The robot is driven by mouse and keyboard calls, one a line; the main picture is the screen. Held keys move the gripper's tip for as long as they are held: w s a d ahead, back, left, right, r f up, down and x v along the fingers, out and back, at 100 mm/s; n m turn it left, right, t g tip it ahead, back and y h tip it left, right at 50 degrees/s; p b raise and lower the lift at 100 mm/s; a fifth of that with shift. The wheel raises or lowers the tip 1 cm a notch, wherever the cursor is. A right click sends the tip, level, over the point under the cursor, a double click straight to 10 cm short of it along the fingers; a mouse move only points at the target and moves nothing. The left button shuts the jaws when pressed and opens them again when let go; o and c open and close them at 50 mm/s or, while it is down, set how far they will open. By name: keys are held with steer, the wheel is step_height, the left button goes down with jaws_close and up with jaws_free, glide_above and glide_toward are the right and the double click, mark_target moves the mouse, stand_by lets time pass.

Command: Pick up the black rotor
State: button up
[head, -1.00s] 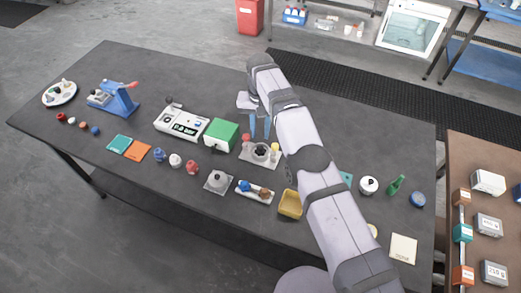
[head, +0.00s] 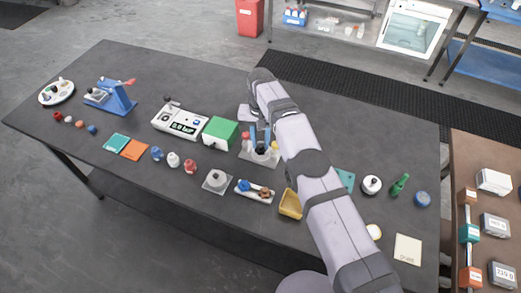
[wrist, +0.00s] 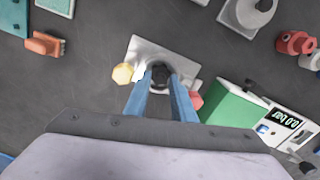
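The black rotor (wrist: 160,72) is a small dark piece on the grey grinder base (wrist: 143,52), and it shows between my fingertips in the wrist view. In the head view it is a dark spot (head: 262,149) at the middle of the base (head: 250,159), partly hidden by my fingers. My gripper (wrist: 161,78) has two blue fingers, one on each side of the rotor, spread apart. It also shows in the head view (head: 260,138), pointing down just over the base. I cannot tell whether the fingers touch the rotor.
A yellow knob (wrist: 122,74) and a red knob (wrist: 195,99) stand close on either side of my fingers. A green box (head: 220,132) and a white scale (head: 180,122) are to the left. A yellow tray (head: 290,204) and a small rack (head: 254,191) lie nearer the front.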

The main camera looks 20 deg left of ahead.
mark_target(260, 146)
steer(key=shift+f, duration=0.4)
jaws_close()
steer(key=shift+r, duration=0.1)
step_height(260, 146, up, 10)
steer(key=p, duration=0.5)
